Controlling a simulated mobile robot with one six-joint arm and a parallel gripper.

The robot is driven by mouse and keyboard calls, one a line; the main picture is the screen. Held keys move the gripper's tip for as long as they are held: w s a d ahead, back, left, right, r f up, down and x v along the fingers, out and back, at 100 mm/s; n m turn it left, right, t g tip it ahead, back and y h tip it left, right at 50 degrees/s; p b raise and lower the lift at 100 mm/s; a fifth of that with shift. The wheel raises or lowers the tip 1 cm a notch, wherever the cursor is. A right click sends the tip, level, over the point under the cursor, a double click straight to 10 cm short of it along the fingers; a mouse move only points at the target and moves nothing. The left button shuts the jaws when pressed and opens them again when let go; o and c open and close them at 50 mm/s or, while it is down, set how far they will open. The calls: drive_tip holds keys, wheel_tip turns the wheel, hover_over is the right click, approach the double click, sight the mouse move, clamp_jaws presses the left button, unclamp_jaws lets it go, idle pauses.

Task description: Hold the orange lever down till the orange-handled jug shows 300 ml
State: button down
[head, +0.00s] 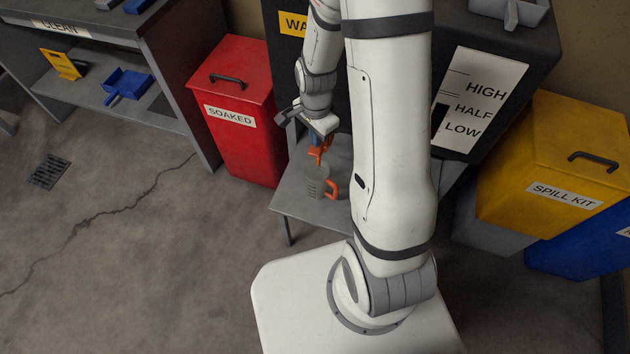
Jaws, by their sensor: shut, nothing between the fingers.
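The orange-handled jug (315,183) stands upright on a low grey stand (300,205), its orange handle to the right. Dark marks show on its side, but the liquid level is too small to read. The orange lever (318,152) is just above the jug, by a small blue part (325,125). My gripper (300,113) is shut and empty, at the lever's upper left. I cannot tell whether it touches or presses the lever. My arm hides part of the drum and stand.
A red SOAKED bin (235,90) stands left of the stand. A dark tank with a HIGH/HALF/LOW gauge (475,100) is behind my arm. A yellow SPILL KIT bin (560,160) is right. A shelf unit labelled CLEAN (100,60) is far left.

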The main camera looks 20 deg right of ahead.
drive_tip(key=shift+f, duration=0.1)
idle(0.3)
drive_tip(key=shift+f+b, duration=1.6)
drive_tip(key=shift+f, duration=0.25)
idle(5.8)
